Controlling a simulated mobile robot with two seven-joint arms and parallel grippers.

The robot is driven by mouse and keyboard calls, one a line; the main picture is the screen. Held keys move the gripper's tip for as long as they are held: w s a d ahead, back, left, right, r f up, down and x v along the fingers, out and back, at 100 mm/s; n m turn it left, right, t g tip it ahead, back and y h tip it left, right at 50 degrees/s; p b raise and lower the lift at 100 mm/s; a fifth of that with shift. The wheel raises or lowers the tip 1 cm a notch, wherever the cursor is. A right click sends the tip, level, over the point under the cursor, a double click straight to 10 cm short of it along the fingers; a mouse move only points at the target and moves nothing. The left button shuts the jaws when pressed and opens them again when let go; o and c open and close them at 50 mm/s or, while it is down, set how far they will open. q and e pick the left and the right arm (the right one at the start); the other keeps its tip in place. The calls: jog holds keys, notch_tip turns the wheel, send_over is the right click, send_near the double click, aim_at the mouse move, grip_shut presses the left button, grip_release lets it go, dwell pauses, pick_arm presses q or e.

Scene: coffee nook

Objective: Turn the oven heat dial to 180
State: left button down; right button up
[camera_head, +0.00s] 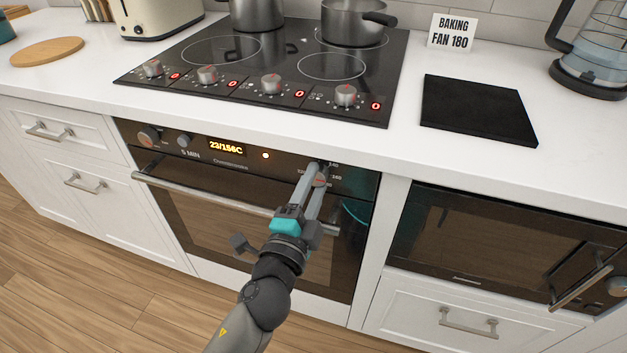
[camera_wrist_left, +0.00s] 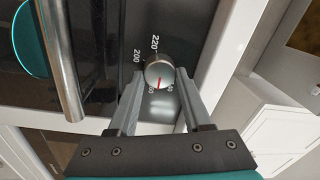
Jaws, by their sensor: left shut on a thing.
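The oven heat dial (camera_wrist_left: 158,70) is a round silver knob with a red pointer line on the oven's dark control panel. In the head view, the dial (camera_head: 320,180) is partly covered by the fingers. My left gripper (camera_head: 318,174) is shut on it, with one finger on each side, as the wrist view (camera_wrist_left: 159,76) also shows. In that view the red line points down toward the gripper; the numbers 200 and 220 are readable beside the knob. The number at the pointer is too unclear to tell. The oven display (camera_head: 226,147) seems to read 23/156C. My right gripper is not in view.
A sign (camera_head: 452,32) on the worktop reads BAKING FAN 180. The oven handle (camera_head: 200,192) runs below the panel, close to my left gripper. Two other knobs sit left of the display. A hob (camera_head: 275,60) with pots is above; a microwave (camera_head: 480,237) is at right.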

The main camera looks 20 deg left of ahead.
pick_arm(q)
jog(key=m, duration=0.4)
jog(key=shift+r+p, duration=0.15)
jog(key=shift+p, duration=0.25)
jog(key=m, duration=0.3)
jog(key=shift+h+p, duration=0.3)
jog(key=shift+p, duration=0.05)
jog(key=m+p, duration=0.1)
jog(key=m, duration=0.2)
jog(key=shift+m+p, duration=0.3)
jog(key=shift+m, duration=1)
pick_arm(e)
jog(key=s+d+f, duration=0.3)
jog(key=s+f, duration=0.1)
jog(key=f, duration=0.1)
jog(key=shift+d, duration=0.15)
pick_arm(q)
jog(key=shift+c, duration=2.3)
grip_release()
jog(key=shift+w+f, duration=0.1)
jog(key=shift+f, duration=0.1)
jog(key=shift+o, duration=0.6)
jog(key=shift+a, duration=0.1)
